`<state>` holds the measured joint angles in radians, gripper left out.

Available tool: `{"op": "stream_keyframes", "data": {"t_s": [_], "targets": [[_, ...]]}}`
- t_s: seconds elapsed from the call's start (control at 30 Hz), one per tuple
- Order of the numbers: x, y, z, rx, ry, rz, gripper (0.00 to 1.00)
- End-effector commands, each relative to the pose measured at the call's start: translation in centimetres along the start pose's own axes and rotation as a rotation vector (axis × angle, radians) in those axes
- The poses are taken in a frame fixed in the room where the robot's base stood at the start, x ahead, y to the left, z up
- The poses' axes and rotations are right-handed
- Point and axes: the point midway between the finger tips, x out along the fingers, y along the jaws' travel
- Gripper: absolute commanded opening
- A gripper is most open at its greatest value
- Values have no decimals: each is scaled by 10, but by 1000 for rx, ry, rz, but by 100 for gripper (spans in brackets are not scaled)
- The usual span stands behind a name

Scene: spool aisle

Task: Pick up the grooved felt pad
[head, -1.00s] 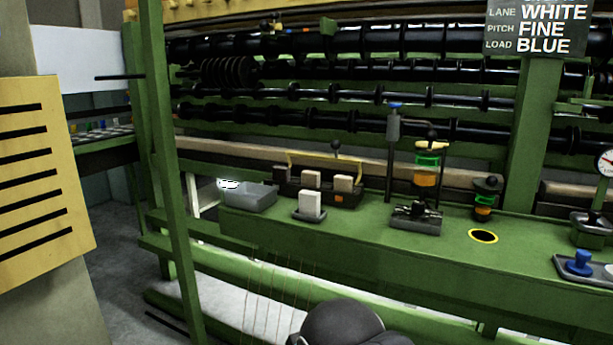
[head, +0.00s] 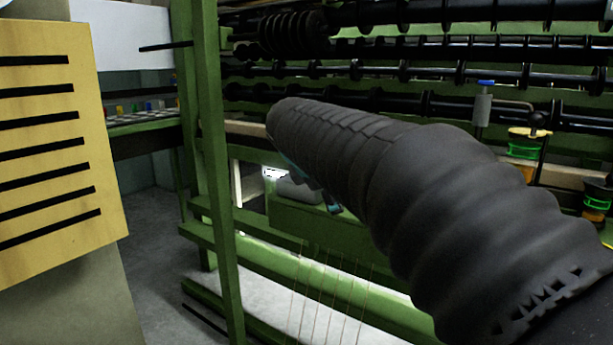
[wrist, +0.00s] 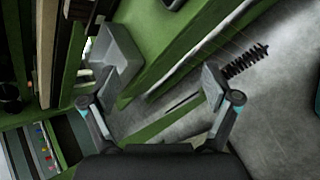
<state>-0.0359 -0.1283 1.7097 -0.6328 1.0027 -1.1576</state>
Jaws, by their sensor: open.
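I cannot make out the grooved felt pad in either current view. In the head view my dark sleeved arm covers the part of the green bench where pale blocks stood a second ago. My gripper (wrist: 152,88) is open and empty in the wrist view, its two fingers spread wide. In the head view only small bits of it show past the arm, close to the grey bin.
The grey bin (wrist: 122,50) lies beyond the left finger at the green bench's end; it also shows in the head view (head: 297,190). A green post (head: 212,170) stands left of my arm. Bare floor (wrist: 270,110) shows at right in the wrist view.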

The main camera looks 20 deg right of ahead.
Motion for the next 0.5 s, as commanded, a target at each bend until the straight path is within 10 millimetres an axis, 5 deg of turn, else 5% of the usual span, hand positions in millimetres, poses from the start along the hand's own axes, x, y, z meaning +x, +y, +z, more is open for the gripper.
{"op": "stream_keyframes", "data": {"t_s": [0.2,0.5], "targets": [[49,86,-4,-489,-195,59,88],[78,147,-6,-875,-386,47,88]]}}
